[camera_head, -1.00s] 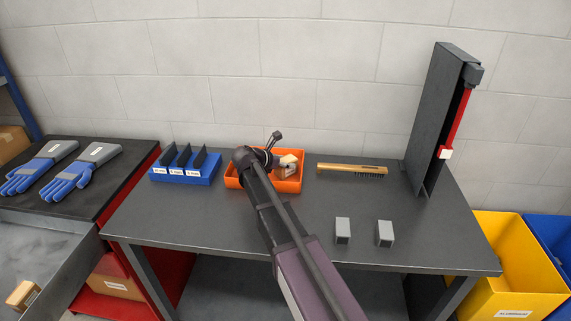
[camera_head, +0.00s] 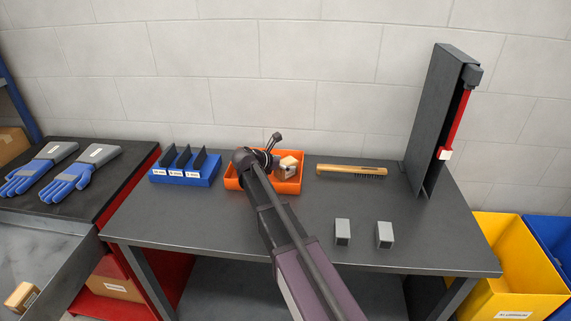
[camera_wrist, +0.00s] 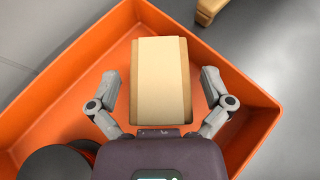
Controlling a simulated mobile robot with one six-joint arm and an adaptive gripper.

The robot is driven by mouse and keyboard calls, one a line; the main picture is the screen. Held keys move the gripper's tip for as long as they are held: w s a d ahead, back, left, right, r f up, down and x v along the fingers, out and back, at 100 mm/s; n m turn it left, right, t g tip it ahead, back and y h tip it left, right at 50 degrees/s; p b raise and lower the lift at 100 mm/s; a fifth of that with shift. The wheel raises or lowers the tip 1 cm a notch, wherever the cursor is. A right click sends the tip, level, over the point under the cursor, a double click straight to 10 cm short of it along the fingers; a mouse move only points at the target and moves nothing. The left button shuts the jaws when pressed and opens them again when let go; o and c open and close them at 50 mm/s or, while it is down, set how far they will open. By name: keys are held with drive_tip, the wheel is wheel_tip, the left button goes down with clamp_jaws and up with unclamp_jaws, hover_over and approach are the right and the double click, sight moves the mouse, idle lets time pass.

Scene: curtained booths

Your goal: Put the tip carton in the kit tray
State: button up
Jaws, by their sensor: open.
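The tip carton (camera_head: 288,168), a small tan box, is inside the orange kit tray (camera_head: 291,187) in the head view. In the wrist view the carton (camera_wrist: 160,88) appears within the walls of the tray (camera_wrist: 62,92), near its far corner. My gripper (camera_wrist: 159,84) is open, with one finger on each side of the carton and a visible gap on both sides. In the head view my arm hides the tray's middle and most of the gripper.
Dark round items (camera_wrist: 52,164) show at the lower left of the wrist view. A blue rack (camera_head: 185,172) stands left of the tray and a wooden-handled brush (camera_head: 350,169) right of it. Two grey blocks (camera_head: 342,232) stand in front. A tall dark stand (camera_head: 437,120) is at the right.

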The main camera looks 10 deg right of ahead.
sight(302, 220)
drive_tip(key=p+v, duration=0.5)
drive_tip(key=v, duration=0.7)
drive_tip(key=shift+p, duration=0.3)
